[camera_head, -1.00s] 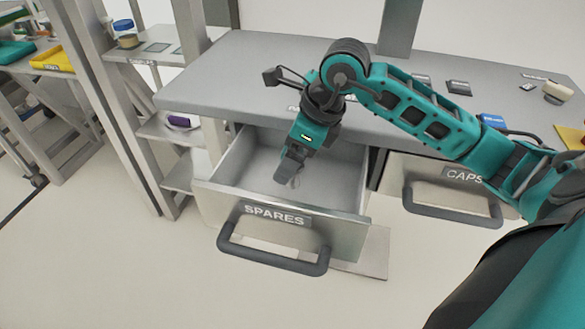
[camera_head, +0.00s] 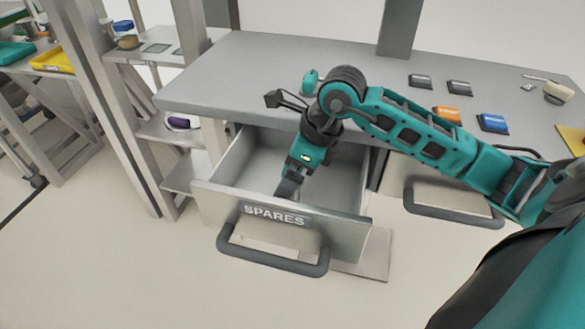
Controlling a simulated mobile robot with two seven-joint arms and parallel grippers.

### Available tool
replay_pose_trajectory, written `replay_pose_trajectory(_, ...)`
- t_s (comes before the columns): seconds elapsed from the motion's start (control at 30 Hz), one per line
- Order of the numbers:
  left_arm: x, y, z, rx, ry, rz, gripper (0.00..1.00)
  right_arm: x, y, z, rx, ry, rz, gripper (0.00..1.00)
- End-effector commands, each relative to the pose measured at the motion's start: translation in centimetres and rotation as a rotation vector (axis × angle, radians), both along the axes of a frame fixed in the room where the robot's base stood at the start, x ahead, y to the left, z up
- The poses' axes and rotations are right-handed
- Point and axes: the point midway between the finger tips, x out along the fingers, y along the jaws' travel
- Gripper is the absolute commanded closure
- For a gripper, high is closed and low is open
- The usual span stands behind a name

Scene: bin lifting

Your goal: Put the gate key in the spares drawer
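The spares drawer (camera_head: 274,216) is pulled open below the worktop, with a "SPARES" label and a dark handle on its front. My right arm comes in from the right and reaches down over the drawer. My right gripper (camera_head: 287,189) points down inside the drawer, close behind its front wall. The fingers look dark and close together, and the front wall hides part of the view, so I cannot tell if they are open or shut. I cannot make out the gate key. My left gripper is not in view.
The grey worktop (camera_head: 240,75) carries dark, orange (camera_head: 447,114) and blue (camera_head: 492,122) small items at the right. A second drawer (camera_head: 455,198) is at the right, partly behind my arm. Shelves with a purple item (camera_head: 178,122) stand left. The drawer's visible floor is bare.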

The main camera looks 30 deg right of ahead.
Motion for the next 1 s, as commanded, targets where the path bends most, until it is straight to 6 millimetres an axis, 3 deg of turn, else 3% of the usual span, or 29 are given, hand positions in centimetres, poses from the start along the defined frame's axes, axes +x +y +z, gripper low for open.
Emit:
replay_pose_trajectory(0.23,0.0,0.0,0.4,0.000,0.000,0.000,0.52,-0.3,-0.3,1.3,-0.001,-0.001,-0.001,0.00)
replay_pose_trajectory(0.7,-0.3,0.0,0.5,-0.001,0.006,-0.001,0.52,-3.0,-2.6,9.9,-0.002,-0.002,-0.001,0.00)
replay_pose_trajectory(1.0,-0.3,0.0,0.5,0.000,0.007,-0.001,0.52,-3.5,-3.0,11.4,-0.001,0.001,0.000,0.00)
